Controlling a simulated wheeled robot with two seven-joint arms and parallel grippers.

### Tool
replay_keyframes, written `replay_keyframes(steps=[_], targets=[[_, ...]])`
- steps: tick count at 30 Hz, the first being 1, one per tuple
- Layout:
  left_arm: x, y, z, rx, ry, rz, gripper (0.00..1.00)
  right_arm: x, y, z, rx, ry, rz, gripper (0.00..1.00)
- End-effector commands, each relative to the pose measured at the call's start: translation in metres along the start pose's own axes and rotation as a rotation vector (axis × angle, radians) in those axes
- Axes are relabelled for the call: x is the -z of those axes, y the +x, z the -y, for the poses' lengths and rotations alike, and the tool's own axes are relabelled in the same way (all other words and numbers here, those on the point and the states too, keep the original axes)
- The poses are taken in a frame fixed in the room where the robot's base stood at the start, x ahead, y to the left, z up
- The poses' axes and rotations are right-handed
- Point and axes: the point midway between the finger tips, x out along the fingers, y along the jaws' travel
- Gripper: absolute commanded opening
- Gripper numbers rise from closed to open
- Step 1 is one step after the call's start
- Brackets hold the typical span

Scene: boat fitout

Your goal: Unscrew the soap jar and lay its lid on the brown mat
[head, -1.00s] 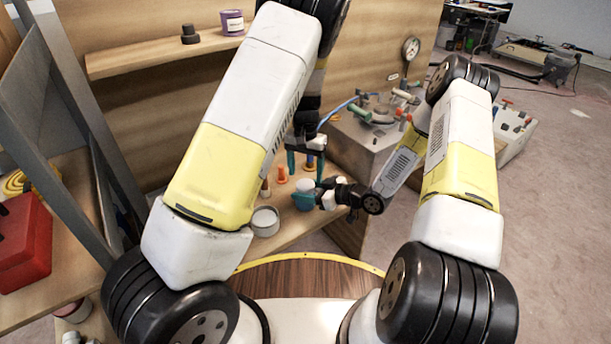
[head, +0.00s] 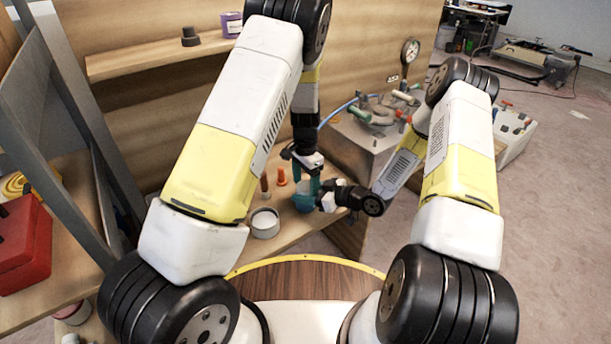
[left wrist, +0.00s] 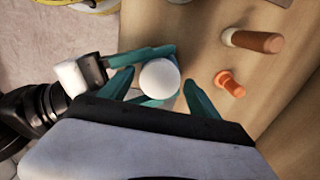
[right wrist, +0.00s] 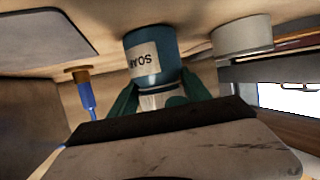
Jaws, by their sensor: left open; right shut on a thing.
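The soap jar (right wrist: 155,62) is blue-teal with a pale label reading SOAP, upside down in the right wrist view. My right gripper (head: 318,199) is shut on it from the right, over the wooden bench. Its round white lid (left wrist: 160,78) faces up in the left wrist view. My left gripper (head: 310,176) points down from above. Its open fingers (left wrist: 162,88) are on either side of the lid, with a gap to the right finger. The jar is partly hidden by the grippers in the head view. I cannot make out the brown mat with certainty.
On the bench (head: 290,228), a white-grey round tin (head: 265,222) stands left of the jar. An orange piece (left wrist: 229,83) and a brown-handled piece (left wrist: 252,40) stand close behind. A red case (head: 22,243) is at far left.

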Motion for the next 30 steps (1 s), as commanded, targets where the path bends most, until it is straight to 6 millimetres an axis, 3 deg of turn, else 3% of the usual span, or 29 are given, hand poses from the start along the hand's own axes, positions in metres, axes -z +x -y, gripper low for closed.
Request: replay_keyframes(steps=[9, 19, 23, 30], targets=[[0.0001, 0.0032, 0.0001, 0.000, 0.000, 0.000, 0.71, -0.0026, -0.0005, 0.0006, 0.001, 0.002, 0.006, 0.00], [0.0001, 0.0030, 0.0002, 0.001, -0.001, -0.001, 0.06, -0.0028, -0.0006, 0.0006, 0.001, 0.002, 0.007, 0.00], [0.0001, 0.0029, 0.0002, 0.001, -0.042, 0.000, 0.05, -0.0029, -0.0006, 0.0007, 0.001, 0.003, 0.007, 0.00], [0.0005, 0.0025, 0.0000, 0.001, -0.432, -0.001, 0.05, -0.0031, -0.0006, 0.0007, 0.001, 0.003, 0.007, 0.00]])
